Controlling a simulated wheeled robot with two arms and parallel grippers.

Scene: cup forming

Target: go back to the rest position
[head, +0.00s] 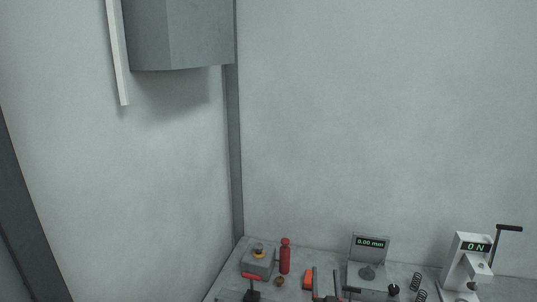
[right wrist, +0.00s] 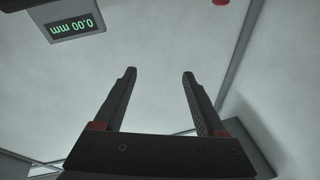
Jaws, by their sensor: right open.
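My right gripper (head: 325,271) shows at the bottom edge of the head view, low over the bench, its two dark fingers apart. In the right wrist view the same gripper (right wrist: 159,74) is open, with nothing between its fingers but plain pale background. The rest of my right arm is cut off by the lower edge of the head view. My left gripper is not in view.
The bench (head: 228,287) holds a gauge reading 0.00 mm (head: 370,243), a press reading 0 N (head: 473,245), a red bottle (head: 285,257), an orange item (head: 309,278) and dark springs (head: 416,281). A grey box (head: 180,35) hangs on the wall.

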